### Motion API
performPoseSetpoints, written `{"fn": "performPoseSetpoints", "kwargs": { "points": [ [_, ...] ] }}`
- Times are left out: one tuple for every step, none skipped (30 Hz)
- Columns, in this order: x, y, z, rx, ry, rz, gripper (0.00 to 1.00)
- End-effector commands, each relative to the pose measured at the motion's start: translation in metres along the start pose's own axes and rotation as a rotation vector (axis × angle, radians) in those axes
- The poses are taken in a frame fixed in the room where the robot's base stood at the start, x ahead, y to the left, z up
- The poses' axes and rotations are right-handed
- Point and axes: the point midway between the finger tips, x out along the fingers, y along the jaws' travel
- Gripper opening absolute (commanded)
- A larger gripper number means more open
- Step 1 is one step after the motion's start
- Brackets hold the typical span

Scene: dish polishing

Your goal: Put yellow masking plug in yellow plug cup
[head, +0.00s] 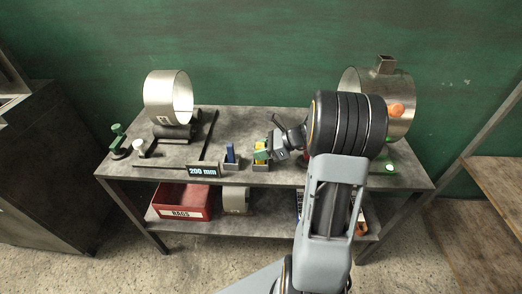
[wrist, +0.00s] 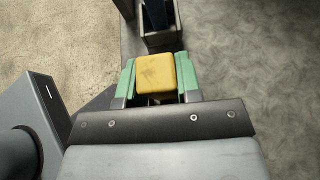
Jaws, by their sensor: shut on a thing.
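The yellow masking plug (wrist: 155,72) is a yellow block with dark smudges, seen from above in the wrist view. My gripper (wrist: 156,77) is shut on it, with one green finger on each side. In the head view the yellow plug (head: 261,155) shows small between the green fingertips of my gripper (head: 262,151), near the front edge of the table. A small grey cup (head: 260,167) stands right below it. I cannot tell whether the plug's lower end is inside this cup or just above it. In the wrist view the plug and fingers hide the cup.
Left of it stands another grey cup (head: 231,165) with a blue plug (head: 230,153). A "200 mm" sign (head: 203,170) is farther left. A metal ring (head: 168,97) stands at the back left, a larger metal cylinder (head: 402,120) at the right behind my arm. A red bin (head: 182,201) is on the lower shelf.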

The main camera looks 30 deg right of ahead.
Motion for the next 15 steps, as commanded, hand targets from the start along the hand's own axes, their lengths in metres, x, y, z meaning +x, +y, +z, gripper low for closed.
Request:
{"fn": "performPoseSetpoints", "kwargs": {
  "points": [
    [0.0012, 0.0001, -0.0019, 0.001, 0.000, 0.000, 0.08],
    [0.0017, 0.0001, -0.0028, 0.001, 0.000, 0.001, 0.08],
    [0.0016, 0.0001, -0.0026, 0.000, 0.000, 0.000, 0.33],
    [0.0014, 0.0001, -0.0023, 0.000, 0.000, 0.000, 0.36],
    [0.0014, 0.0001, -0.0023, 0.000, 0.000, 0.000, 0.39],
    [0.0014, 0.0001, -0.0022, 0.000, 0.000, 0.001, 0.43],
    [0.0014, 0.0002, -0.0022, 0.000, 0.000, 0.001, 0.46],
    [0.0014, 0.0002, -0.0022, 0.000, 0.000, 0.001, 0.49],
    [0.0014, 0.0002, -0.0022, 0.000, 0.000, 0.001, 0.53],
    [0.0014, 0.0002, -0.0022, 0.000, 0.000, 0.001, 0.55],
    [0.0014, 0.0001, -0.0022, 0.000, 0.000, 0.000, 0.57],
    [0.0014, 0.0001, -0.0022, 0.000, 0.000, 0.000, 0.57],
    [0.0014, 0.0001, -0.0022, 0.000, 0.000, 0.000, 0.57],
    [0.0014, 0.0001, -0.0022, 0.000, 0.000, 0.000, 0.57],
    [0.0013, 0.0001, -0.0022, 0.000, 0.000, 0.000, 0.57]
  ]
}}
